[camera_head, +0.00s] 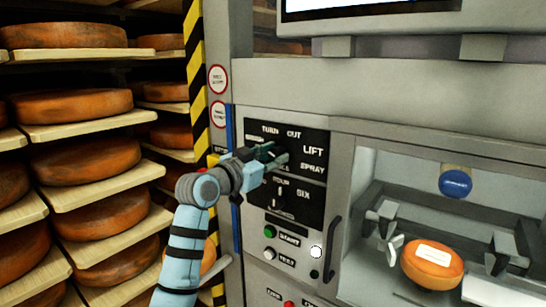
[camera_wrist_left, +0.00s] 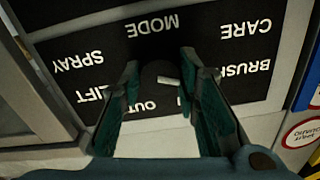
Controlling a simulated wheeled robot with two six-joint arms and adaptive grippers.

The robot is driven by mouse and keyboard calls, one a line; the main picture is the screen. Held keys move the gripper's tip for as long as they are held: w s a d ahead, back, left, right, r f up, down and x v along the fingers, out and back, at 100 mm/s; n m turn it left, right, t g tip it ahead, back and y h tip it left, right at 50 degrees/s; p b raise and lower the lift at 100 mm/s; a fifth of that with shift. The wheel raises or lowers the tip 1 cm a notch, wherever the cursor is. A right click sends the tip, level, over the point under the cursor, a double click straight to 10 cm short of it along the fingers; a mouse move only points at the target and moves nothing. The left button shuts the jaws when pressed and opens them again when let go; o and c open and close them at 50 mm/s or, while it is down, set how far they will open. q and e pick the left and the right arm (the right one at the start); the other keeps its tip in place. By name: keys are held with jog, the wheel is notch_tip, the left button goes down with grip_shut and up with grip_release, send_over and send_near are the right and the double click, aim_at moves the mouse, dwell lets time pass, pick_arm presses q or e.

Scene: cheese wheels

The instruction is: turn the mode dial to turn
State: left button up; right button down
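The mode dial (camera_wrist_left: 163,74) is a dark knob with a pale pointer mark, on a black label panel that appears upside down in the left wrist view. MODE, SPRAY, LIFT, BRUSH and CARE are readable there; the lettering between the fingers is partly covered. My left gripper (camera_head: 277,158) is at the panel and hides the dial there. In the left wrist view its green-dark fingers (camera_wrist_left: 160,62) stand apart on either side of the dial; contact is unclear. My right gripper is not in view.
A second dial (camera_head: 281,196) with FOUR and SIX labels sits just below. Under it are a green button (camera_head: 270,232) and a white button (camera_head: 270,254). A bay at right holds a labelled cheese wheel (camera_head: 432,275). Cheese shelves (camera_head: 85,128) stand left, behind a striped post (camera_head: 195,80).

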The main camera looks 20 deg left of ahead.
pick_arm(q)
jog(key=shift+c, duration=1)
jog(key=shift+m, duration=0.3)
jog(key=m, duration=0.8)
jog(key=o, duration=1.2)
jog(key=shift+c, duration=0.2)
